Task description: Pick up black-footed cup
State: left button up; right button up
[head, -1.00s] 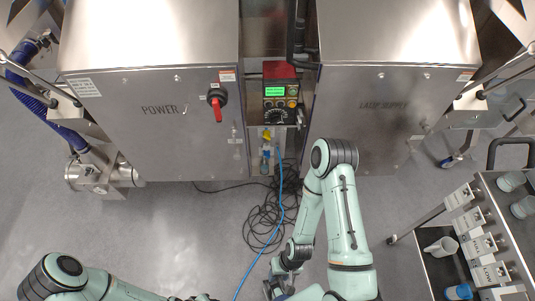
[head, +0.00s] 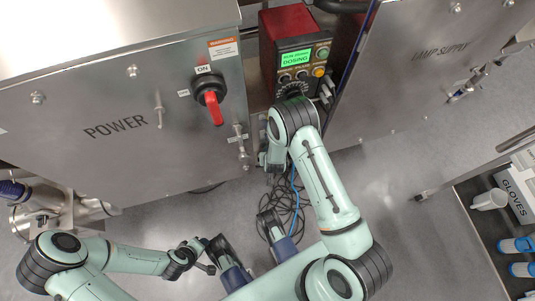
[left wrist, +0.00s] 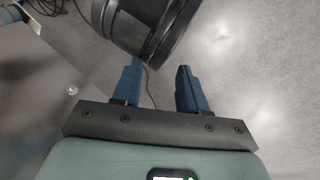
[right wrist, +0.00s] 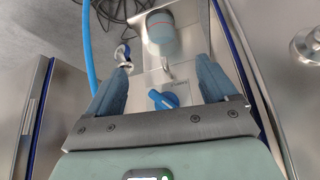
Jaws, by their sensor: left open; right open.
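I cannot make out a black-footed cup for certain. In the right wrist view, a small grey-green cylindrical vessel (right wrist: 162,34) with a thin red line stands in the metal recess; its foot is not clear. My right gripper (right wrist: 163,64) is open, with its fingers apart on either side of the view and the vessel beyond them, between their tips. In the head view my right gripper (head: 272,158) is below the dosing panel, largely hidden by its arm. My left gripper (head: 241,228) is open and empty above the floor; its blue, dark-tipped fingers show in the left wrist view (left wrist: 158,72).
The dosing panel (head: 297,60) sits between two steel cabinets. A blue knob (right wrist: 163,99), a hook and a blue hose (right wrist: 88,45) are near my right gripper.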

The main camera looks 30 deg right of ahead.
pick_arm(q)
jog(key=w+a+f+t+b, duration=0.1)
jog(key=w+a+f+b, duration=0.1)
jog(key=w+f, duration=0.15)
pick_arm(e)
jog(key=x, duration=0.3)
jog(key=b+x, duration=0.1)
jog(key=x, duration=0.3)
jog(key=b+x, duration=0.1)
jog(key=x, duration=0.3)
jog(key=shift+s+a+f, duration=0.1)
jog(key=shift+a+f, duration=0.15)
jog(key=shift+w+d+f, duration=0.1)
jog(key=shift+w+f, duration=0.15)
jog(key=shift+f, duration=0.15)
pick_arm(q)
jog(key=shift+n+g+y, duration=0.3)
jog(key=shift+g+y, duration=0.1)
jog(key=shift+g, duration=0.4)
jog(key=s+f, duration=0.2)
jog(key=s, duration=0.1)
jog(key=s+f, duration=0.1)
jog(key=shift+s+a+f, duration=0.15)
jog(key=shift+a, duration=0.2)
pick_arm(e)
jog(key=c, duration=1.1)
jog(key=shift+r, duration=0.15)
jog(key=shift+c, duration=0.2)
